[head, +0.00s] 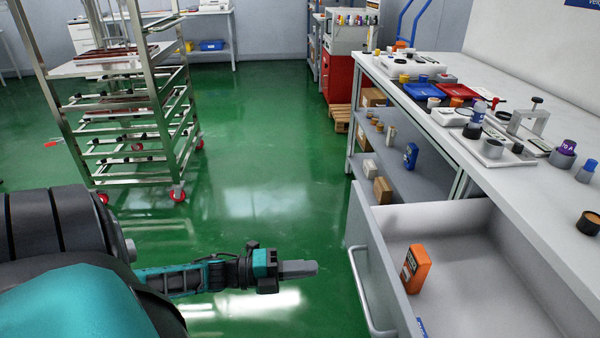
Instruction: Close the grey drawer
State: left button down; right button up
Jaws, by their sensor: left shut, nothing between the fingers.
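The grey drawer (371,235) stands pulled out from under the workbench at the right. Its inside shows, with an orange box (415,268) standing in it and part of a blue item at the lower edge. A long bar handle (366,292) runs along the drawer's front face. My left gripper (314,268) is shut and empty. In the picture it is to the left of the handle, with a gap of floor between them. Its fingers point right, toward the drawer front. My right gripper is not in view.
The workbench top (568,205) carries trays, bottles, jars and small tools. An open shelf (400,172) below it holds boxes. A metal rack trolley (130,120) on red casters stands at the left. The green floor (260,150) between is clear.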

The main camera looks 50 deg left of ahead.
aim_at(363, 263)
pick_arm(q)
jog(key=x, duration=0.9)
jog(key=shift+w+d+b, duration=0.2)
jog(key=shift+w+b, duration=0.1)
jog(key=shift+b, duration=0.1)
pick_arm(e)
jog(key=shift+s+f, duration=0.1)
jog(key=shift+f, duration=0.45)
